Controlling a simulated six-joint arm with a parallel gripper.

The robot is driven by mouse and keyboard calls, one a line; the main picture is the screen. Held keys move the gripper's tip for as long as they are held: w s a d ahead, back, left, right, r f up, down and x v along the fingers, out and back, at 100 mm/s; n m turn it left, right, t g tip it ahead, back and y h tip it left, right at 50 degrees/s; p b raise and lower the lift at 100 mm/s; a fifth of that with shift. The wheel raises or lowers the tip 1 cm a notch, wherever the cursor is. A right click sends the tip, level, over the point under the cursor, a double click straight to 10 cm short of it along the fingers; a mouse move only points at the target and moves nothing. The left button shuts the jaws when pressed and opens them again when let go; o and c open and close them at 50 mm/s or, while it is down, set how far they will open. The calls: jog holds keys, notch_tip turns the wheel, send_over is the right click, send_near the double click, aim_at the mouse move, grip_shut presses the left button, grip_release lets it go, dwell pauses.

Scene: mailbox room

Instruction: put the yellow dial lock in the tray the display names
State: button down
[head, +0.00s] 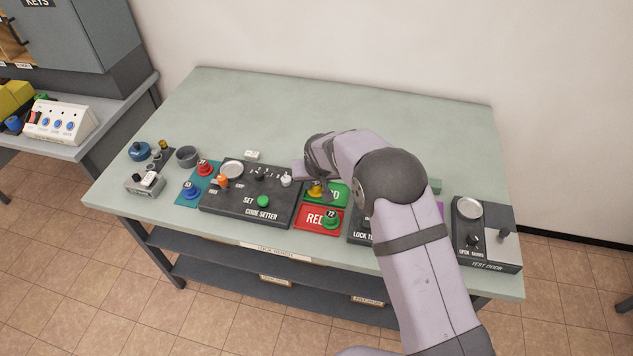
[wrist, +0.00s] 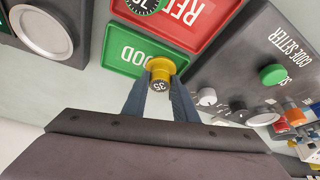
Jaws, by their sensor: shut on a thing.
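The yellow dial lock (wrist: 160,68), marked 35, is between the two fingers of my gripper (wrist: 160,88), which is shut on it. In the head view the lock (head: 315,190) shows beside my gripper (head: 318,180), at the left part of the green tray. The green tray (wrist: 122,50) has a label ending in "OOD"; the lock overlaps its edge in the wrist view, and I cannot tell whether they touch. The red tray (head: 306,221), labelled "RED" with the rest covered, lies in front and holds a green lock (head: 330,217) marked 72. I see no readable display.
The code setter (head: 235,204) is left of the trays. The lock tester (head: 358,229) is mostly hidden behind my arm. The test door box (head: 488,250) is at the right. Red and blue locks stand on a teal mat (head: 184,200). The table's back is clear.

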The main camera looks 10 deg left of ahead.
jog(key=shift+f, duration=0.2)
jog(key=c, duration=1.7)
grip_release()
jog(key=shift+r, duration=0.1)
jog(key=shift+r, duration=0.1)
jog(key=shift+r, duration=0.15)
jog(key=b+v, duration=0.2)
jog(key=v, duration=1)
